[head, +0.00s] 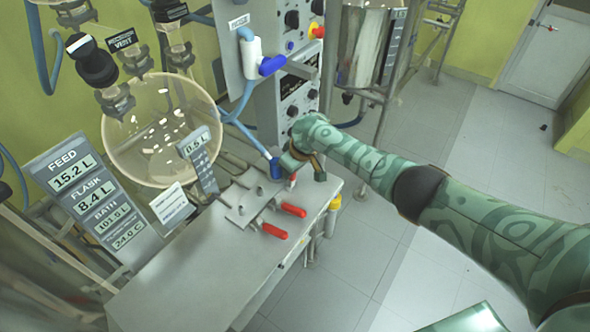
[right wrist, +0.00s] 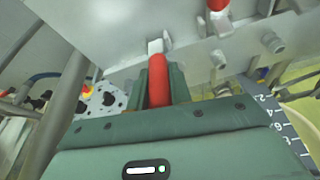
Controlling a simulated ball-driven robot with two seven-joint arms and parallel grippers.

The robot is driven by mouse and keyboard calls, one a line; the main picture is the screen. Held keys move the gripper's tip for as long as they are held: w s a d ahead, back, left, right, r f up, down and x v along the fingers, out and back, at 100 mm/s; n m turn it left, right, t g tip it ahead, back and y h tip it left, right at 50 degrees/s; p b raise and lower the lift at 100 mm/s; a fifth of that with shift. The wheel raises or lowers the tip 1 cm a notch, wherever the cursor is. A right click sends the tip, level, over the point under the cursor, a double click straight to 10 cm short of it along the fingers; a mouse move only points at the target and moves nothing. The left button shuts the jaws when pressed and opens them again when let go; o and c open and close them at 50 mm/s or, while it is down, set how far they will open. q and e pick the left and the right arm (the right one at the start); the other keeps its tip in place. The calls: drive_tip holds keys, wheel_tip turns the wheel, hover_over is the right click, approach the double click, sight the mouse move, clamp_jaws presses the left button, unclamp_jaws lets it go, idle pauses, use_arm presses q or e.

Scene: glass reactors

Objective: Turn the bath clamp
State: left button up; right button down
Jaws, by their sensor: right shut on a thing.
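In the head view, my right arm comes in from the right and its gripper (head: 294,163) is at the far right corner of the bench. A red clamp handle (head: 292,178) shows just below it, mostly hidden by the gripper. In the right wrist view, my right gripper (right wrist: 159,90) is shut on this red handle (right wrist: 158,75), which stands between the two green fingers. Two more red clamp handles, one (head: 293,210) and another (head: 274,231), lie free on the bench plate. No label tells which handle is the bath clamp. My left gripper is out of view.
The grey bench (head: 190,275) carries a metal plate (head: 240,212). A round glass flask (head: 155,130) stands behind it, with a readout board (head: 95,200) at left. A blue-handled valve (head: 271,66) hangs above.

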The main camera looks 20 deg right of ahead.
drive_tip(key=shift+w+a, duration=0.1)
drive_tip(key=shift+w, duration=0.05)
idle(0.4)
drive_tip(key=c, duration=1.3)
unclamp_jaws()
drive_tip(key=p+v, duration=0.3)
drive_tip(key=v, duration=0.2)
drive_tip(key=p+v, duration=0.3)
drive_tip(key=v, duration=0.3)
drive_tip(key=p+v, duration=0.3)
drive_tip(key=v, duration=0.2)
drive_tip(key=shift+w+a+r+p, duration=0.25)
drive_tip(key=shift+r+p, duration=0.05)
drive_tip(key=shift+p, duration=0.05)
